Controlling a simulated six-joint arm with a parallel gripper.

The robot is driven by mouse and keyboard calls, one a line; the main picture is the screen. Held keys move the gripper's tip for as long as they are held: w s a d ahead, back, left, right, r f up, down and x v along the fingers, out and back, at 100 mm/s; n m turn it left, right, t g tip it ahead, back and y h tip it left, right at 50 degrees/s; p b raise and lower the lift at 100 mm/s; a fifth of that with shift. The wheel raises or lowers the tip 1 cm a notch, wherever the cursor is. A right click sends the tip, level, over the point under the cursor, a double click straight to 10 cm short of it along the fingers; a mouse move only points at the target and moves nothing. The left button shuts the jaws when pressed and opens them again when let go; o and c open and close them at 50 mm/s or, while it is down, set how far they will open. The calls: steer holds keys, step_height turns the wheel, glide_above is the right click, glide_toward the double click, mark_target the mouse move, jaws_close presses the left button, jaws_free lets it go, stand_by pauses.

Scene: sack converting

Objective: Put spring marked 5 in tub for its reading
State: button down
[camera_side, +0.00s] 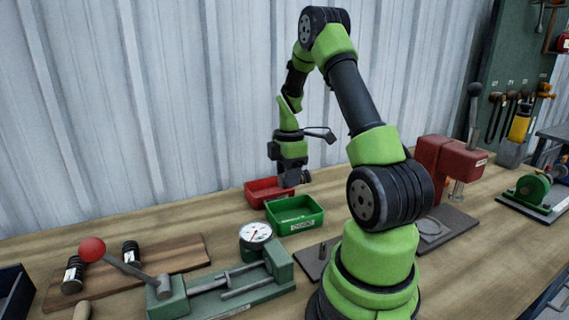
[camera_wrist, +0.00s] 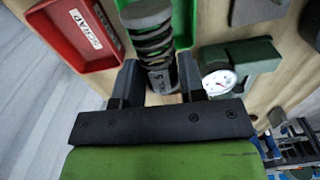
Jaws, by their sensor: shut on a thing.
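My gripper (camera_wrist: 160,82) is shut on a dark coil spring (camera_wrist: 153,40) with a pale label band; I cannot read the mark for certain. In the side view my gripper (camera_side: 293,180) hangs above the tubs, and the held spring is hard to make out there. The red tub (camera_side: 262,185) reads SCRAP in the wrist view (camera_wrist: 70,30), left of the spring. The green tub (camera_side: 296,224) is nearer the side camera; in the wrist view (camera_wrist: 183,22) the spring overlaps it. The dial gauge (camera_side: 256,233) stands on the green tester (camera_side: 279,262); its reading is too small to tell.
Two other dark springs (camera_side: 131,252) (camera_side: 73,272) rest on a wooden board (camera_side: 178,255) at left. A red-knobbed lever (camera_side: 92,249) rises from the tester. A plate with a peg (camera_side: 316,258) lies right of it. A red press (camera_side: 445,165) stands at right.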

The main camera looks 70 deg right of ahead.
mark_target(289, 206)
steer(key=shift+f, duration=0.35)
steer(key=shift+f, duration=4.35)
steer(key=c, duration=0.6)
jaws_free()
